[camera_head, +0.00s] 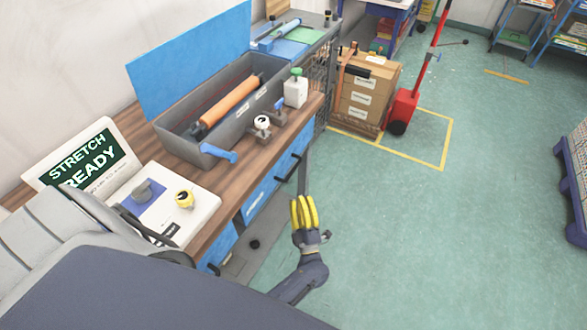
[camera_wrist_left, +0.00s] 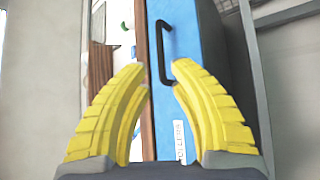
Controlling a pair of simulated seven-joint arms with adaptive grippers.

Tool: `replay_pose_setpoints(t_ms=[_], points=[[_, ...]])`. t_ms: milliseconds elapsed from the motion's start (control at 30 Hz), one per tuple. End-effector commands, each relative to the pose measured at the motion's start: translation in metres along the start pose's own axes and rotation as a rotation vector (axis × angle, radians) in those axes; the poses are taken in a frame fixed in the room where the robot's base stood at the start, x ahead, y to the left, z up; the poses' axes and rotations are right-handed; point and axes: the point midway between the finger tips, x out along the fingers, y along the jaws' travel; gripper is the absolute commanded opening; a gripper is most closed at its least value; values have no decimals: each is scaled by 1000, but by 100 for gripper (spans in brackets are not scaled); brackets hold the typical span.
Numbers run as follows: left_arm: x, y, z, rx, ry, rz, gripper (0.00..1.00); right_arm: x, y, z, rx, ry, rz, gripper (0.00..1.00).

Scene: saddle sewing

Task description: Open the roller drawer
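A blue drawer front (camera_head: 268,189) with a black bar handle (camera_head: 289,167) is under the wooden workbench in the head view. A second blue front (camera_head: 221,244) is nearer to me, partly hidden. My left gripper (camera_head: 303,212), with yellow fingers, is just right of the bench front, in front of the drawers. In the left wrist view its fingers (camera_wrist_left: 160,76) are spread and empty. A blue front (camera_wrist_left: 190,110) with a black handle (camera_wrist_left: 162,55) lies beyond the fingertips there, with the handle between them. Its white label (camera_wrist_left: 179,141) is too small to read. My right gripper is not in view.
On the bench (camera_head: 298,118) are a grey tray with an orange roller (camera_head: 230,99), a white bottle (camera_head: 295,89) and a screen reading "STRETCH READY" (camera_head: 84,160). Boxes (camera_head: 367,95) and a red pallet jack (camera_head: 403,108) stand behind.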

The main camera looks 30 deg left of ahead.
Motion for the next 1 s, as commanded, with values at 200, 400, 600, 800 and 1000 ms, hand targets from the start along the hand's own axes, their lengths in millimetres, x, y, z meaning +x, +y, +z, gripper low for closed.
replay_pose_setpoints(t_ms=[200, 400, 600, 800, 1000], points=[[41, 2, 2, -2, -2, 4, 22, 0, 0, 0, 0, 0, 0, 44], [75, 2, 4, -2, -5, 4, 22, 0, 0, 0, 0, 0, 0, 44], [99, 2, 4, -3, -6, 3, 22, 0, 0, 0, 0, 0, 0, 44], [113, 2, 5, -3, -8, 2, 22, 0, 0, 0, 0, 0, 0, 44], [117, 2, 5, -3, -8, 2, 22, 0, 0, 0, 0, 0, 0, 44]])
